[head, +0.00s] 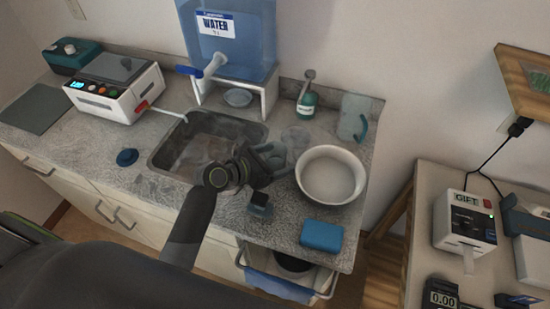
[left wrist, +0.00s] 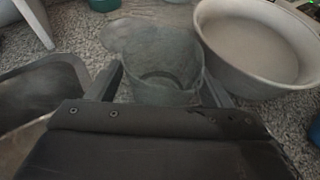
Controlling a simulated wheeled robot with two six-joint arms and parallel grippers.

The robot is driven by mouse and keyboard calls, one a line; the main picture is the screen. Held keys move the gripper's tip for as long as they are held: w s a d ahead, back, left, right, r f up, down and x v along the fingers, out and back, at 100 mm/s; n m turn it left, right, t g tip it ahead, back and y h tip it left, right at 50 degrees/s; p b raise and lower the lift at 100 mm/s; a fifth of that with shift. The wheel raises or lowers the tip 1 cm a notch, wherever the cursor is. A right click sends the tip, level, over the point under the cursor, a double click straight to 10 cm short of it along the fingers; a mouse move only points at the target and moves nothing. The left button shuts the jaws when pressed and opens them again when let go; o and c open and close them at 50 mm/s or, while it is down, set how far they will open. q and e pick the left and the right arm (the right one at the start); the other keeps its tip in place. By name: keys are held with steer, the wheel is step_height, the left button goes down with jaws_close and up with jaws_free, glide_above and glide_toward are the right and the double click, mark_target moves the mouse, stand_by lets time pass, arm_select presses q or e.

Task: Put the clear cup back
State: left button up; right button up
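The clear cup (head: 272,155) is a see-through grey tumbler at the right edge of the sink. It also shows in the left wrist view (left wrist: 163,75), between my two fingers. My left gripper (head: 258,165) has one finger close against each side of the cup and appears shut on it. The cup overlaps the sink rim in the head view and looks held above the counter. A faint round clear patch (head: 296,137) lies on the counter just behind it; it also shows in the left wrist view (left wrist: 133,36). My right gripper is not in view.
A white bowl (head: 330,178) stands close right of the cup. Behind are a green soap bottle (head: 307,103), a clear pitcher (head: 353,118) and a water dispenser (head: 228,45). The sink (head: 165,150) lies left. A blue sponge (head: 321,236) and small dark block (head: 259,203) lie in front.

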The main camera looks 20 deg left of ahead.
arm_select(q)
steer(key=shift+r, duration=0.1)
steer(key=shift+s+a+r, duration=0.1)
steer(key=shift+s, duration=0.05)
steer(key=v, duration=1.1)
steer(key=shift+s+a+r, duration=0.15)
steer(key=shift+s+r, duration=0.05)
steer(key=shift+s, duration=0.1)
